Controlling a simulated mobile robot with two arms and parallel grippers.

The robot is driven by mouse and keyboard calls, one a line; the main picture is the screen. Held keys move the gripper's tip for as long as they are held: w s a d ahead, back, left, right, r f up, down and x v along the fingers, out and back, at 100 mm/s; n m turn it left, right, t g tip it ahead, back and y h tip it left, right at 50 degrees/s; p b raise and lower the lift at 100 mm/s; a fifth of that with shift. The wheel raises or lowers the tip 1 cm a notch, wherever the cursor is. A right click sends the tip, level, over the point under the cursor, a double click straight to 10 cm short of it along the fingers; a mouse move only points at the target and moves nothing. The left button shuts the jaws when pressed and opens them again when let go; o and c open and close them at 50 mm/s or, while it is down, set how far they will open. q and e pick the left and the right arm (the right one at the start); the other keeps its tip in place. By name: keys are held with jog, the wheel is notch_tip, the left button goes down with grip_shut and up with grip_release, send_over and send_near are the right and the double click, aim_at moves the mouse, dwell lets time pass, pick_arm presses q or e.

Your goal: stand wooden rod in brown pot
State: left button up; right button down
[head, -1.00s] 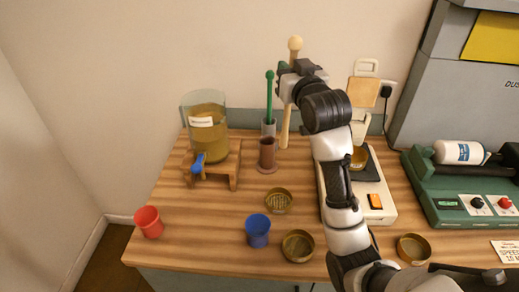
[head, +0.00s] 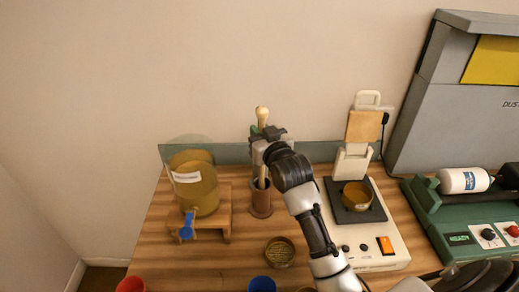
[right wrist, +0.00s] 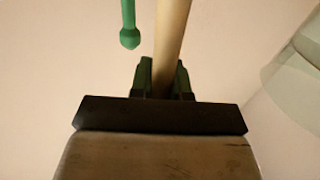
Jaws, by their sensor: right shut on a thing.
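The wooden rod (head: 262,114) is pale, with a round knob at its top, and stands close to upright. My right gripper (head: 262,142) is shut on it below the knob. The rod also shows between the fingers (right wrist: 161,84) in the right wrist view (right wrist: 173,40). The brown pot (head: 260,203) stands on the table below the gripper. The rod's lower end overlaps the pot's mouth and appears to be inside it; how deep it reaches is hidden. My left gripper is not in view.
A green rod (right wrist: 129,30) is close beside the wooden rod, mostly hidden in the head view. A glass jar (head: 194,190) on a wooden stand (head: 225,215) is left of the pot. A brass dish (head: 280,252) lies in front; a scale (head: 375,235) stands right.

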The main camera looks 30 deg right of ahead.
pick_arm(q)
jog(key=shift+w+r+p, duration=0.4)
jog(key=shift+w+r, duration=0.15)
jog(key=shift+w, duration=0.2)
pick_arm(e)
notch_tip(320, 180, down, 6)
jog(key=shift+f, duration=0.1)
jog(key=c, duration=1.1)
grip_release()
